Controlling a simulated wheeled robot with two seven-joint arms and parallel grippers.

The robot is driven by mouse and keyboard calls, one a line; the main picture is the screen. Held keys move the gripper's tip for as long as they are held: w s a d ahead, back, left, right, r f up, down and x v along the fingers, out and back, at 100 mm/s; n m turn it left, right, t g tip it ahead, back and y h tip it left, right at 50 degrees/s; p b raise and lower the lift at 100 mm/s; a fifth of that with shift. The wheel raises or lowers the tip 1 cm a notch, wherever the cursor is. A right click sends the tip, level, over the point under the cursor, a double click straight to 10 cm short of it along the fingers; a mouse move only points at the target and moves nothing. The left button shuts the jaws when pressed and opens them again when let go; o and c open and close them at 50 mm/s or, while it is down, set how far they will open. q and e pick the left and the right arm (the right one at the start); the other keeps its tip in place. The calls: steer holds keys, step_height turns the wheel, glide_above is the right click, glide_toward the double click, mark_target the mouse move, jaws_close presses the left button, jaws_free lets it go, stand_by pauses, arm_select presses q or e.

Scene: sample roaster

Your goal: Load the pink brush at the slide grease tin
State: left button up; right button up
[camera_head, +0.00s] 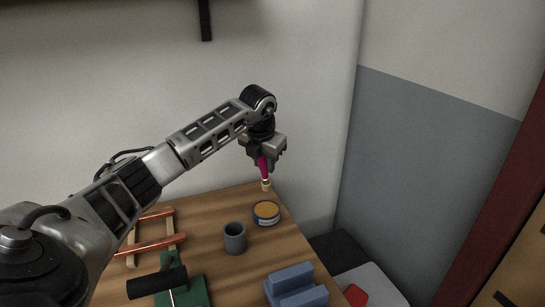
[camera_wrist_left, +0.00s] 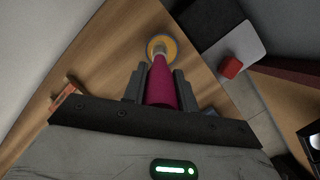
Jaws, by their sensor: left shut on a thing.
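The pink brush (camera_head: 263,168) is held by my left gripper (camera_head: 265,156), bristle end down, above the table. The gripper is shut on its handle. In the left wrist view the brush (camera_wrist_left: 161,88) lies between the two fingers (camera_wrist_left: 160,88), its tip pointing toward the tin. The slide grease tin (camera_head: 266,213) is a round, low tin with amber contents and a blue-and-white side, near the table's back right corner. In the head view the brush tip is above the tin, apart from it. In the wrist view the tip overlaps the tin (camera_wrist_left: 170,45), so contact cannot be told there. My right gripper is not in view.
A grey cup (camera_head: 235,238) stands just in front of the tin. A blue block (camera_head: 295,285) lies nearer on the right. A green stand with a black roller (camera_head: 157,283) and a copper-barred wooden rack (camera_head: 152,247) are on the left. A wall stands behind the table (camera_head: 205,207).

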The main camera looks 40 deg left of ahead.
arm_select(q)
steer(key=shift+s+f, duration=0.15)
steer(key=shift+f, duration=0.15)
steer(key=shift+s+f+b, duration=0.15)
steer(key=shift+f+b, duration=0.55)
steer(key=shift+b, duration=0.2)
step_height(320, 180, down, 4)
steer(key=b, duration=0.3)
steer(key=shift+r, duration=0.1)
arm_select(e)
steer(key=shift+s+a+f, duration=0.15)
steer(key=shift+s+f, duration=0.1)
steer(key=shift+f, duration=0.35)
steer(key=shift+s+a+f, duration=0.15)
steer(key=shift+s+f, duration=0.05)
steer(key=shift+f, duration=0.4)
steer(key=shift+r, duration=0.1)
arm_select(q)
steer(key=shift+f+b, duration=0.45)
steer(key=shift+f, duration=0.1)
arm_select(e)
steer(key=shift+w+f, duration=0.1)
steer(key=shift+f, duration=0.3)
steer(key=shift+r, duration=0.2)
